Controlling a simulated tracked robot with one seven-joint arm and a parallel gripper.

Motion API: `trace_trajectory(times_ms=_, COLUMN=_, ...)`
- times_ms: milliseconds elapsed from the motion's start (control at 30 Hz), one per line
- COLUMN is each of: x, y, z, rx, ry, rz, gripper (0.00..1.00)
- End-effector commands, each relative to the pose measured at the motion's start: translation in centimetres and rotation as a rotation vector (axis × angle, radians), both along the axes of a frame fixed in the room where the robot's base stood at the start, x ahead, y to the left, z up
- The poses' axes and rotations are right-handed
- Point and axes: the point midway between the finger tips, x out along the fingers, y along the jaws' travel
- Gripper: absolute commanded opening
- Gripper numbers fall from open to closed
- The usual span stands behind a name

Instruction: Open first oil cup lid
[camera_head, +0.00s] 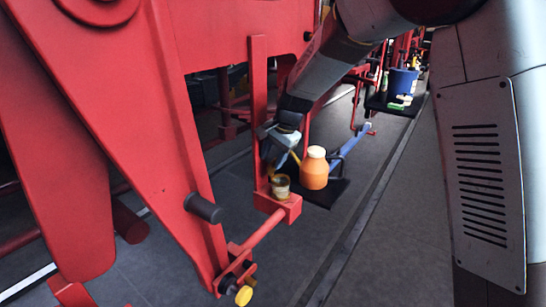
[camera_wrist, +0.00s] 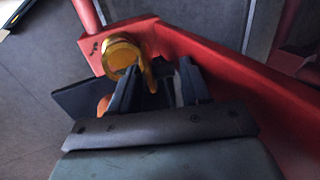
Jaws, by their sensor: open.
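The oil cup (camera_head: 281,187) is a small brass-coloured cup on a red bracket, low beside the red frame. In the wrist view the round brass cup (camera_wrist: 118,54) sits at the red beam's end, with a brass flap (camera_wrist: 148,74), seemingly its lid, standing at its right side. My gripper (camera_head: 275,162) reaches down from above to just over the cup. In the wrist view my gripper (camera_wrist: 160,70) is open, its two dark fingers just below and right of the cup, with the flap's edge between or behind them. Whether a finger touches the flap cannot be told.
An orange bottle (camera_head: 314,171) with a pale cap stands on a dark shelf (camera_head: 330,193) right beside the cup. A blue bar (camera_head: 350,146) lies behind it. Red frame members (camera_head: 258,110) stand close to my arm. A blue bucket (camera_head: 403,82) is farther back.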

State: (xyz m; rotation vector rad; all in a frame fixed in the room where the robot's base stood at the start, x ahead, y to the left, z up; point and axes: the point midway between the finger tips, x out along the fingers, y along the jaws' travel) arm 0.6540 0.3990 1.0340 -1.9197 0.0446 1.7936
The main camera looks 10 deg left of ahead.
Motion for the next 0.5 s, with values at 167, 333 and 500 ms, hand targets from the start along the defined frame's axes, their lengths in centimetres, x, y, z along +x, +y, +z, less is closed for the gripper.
trace_trajectory(times_ms=167, x=0.0, y=-0.2, z=0.0, rx=0.022, ry=-0.006, rz=-0.001, gripper=0.51)
trace_trajectory(times_ms=333, x=-0.2, y=-0.6, z=-0.1, rx=0.082, ry=-0.028, rz=0.0, gripper=0.51)
trace_trajectory(times_ms=500, x=-0.4, y=-1.0, z=-0.2, rx=0.145, ry=-0.053, rz=0.0, gripper=0.51)
